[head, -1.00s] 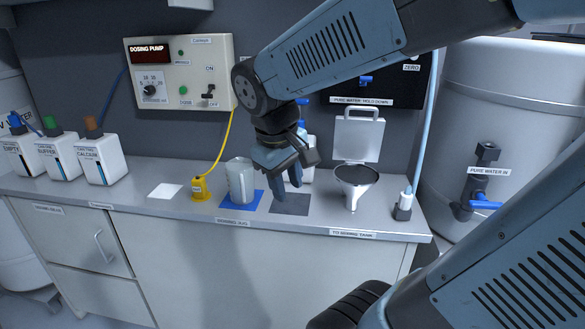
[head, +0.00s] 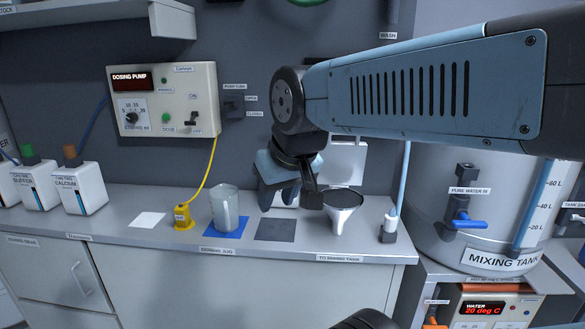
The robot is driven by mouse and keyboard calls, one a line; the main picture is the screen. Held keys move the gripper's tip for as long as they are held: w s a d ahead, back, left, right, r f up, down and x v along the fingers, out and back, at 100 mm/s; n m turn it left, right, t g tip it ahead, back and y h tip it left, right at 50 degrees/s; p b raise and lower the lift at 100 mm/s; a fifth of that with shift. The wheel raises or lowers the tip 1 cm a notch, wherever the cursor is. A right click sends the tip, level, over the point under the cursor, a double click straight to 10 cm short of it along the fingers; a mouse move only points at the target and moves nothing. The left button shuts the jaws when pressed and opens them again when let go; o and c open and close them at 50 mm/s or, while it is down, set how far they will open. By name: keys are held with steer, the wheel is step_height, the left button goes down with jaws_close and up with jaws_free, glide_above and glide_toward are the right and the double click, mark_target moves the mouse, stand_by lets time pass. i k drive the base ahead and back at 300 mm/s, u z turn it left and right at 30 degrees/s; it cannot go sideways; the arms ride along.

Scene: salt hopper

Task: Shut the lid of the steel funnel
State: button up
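The steel funnel (head: 340,214) stands at the right part of the bench, its wide dark mouth facing up. Its pale square lid (head: 346,160) stands upright behind the mouth, so the funnel is open. My gripper (head: 280,204) points down above the bench, to the left of the funnel, apart from funnel and lid. Its fingers are seen at an angle and partly overlap, so their opening is unclear. I see nothing held in it.
A jug (head: 225,211) stands on a blue mat left of my gripper, with a dark square mat (head: 275,230) between jug and funnel. A yellow-based probe (head: 183,217) is farther left. A small bottle in a holder (head: 389,227) stands right of the funnel. The mixing tank (head: 440,190) is beyond.

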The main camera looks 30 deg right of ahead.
mark_target(344, 163)
steer(key=u, duration=1.75)
steer(key=i, duration=0.1)
steer(key=z, duration=3.4)
steer(key=k, duration=0.8)
steer(key=u, duration=0.45)
steer(key=i, duration=1)
